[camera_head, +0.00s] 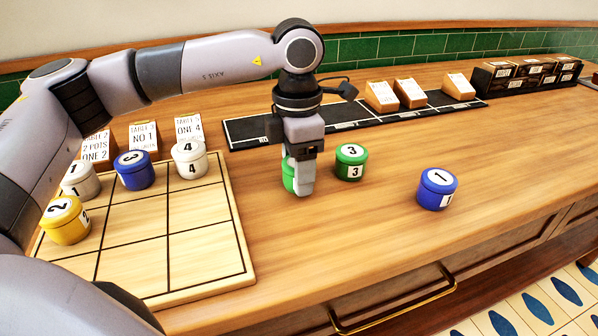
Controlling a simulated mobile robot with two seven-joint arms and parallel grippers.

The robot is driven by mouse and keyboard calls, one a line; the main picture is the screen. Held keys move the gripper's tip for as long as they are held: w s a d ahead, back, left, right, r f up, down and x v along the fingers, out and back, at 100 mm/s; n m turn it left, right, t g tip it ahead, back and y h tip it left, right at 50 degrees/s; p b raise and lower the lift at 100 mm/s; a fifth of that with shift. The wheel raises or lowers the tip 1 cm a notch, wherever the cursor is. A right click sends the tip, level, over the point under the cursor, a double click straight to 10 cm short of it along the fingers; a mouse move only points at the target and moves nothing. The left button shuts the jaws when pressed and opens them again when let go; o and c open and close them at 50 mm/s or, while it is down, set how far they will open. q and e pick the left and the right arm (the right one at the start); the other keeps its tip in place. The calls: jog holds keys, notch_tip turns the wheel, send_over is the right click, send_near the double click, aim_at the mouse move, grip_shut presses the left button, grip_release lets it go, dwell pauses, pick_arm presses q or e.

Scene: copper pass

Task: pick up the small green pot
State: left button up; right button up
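A green pot (287,174) stands at the middle of the counter, mostly hidden behind my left gripper (303,184). The gripper points down, with one finger in front of the pot. The other finger is hidden, so I cannot tell whether it grips the pot. A second green pot (350,162), marked 3, stands just right of the gripper, apart from it. Which green pot is smaller is hard to judge, as the first is mostly covered. My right gripper is not in view.
A gridded wooden board (207,263) at left carries white, blue and yellow pots. A blue pot (437,188) stands at right. Cards on a black strip (340,121) and a dark rack (528,75) stand behind. The front middle counter is clear.

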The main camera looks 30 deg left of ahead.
pick_arm(q)
jog(key=shift+c, duration=1)
jog(key=shift+r, duration=0.1)
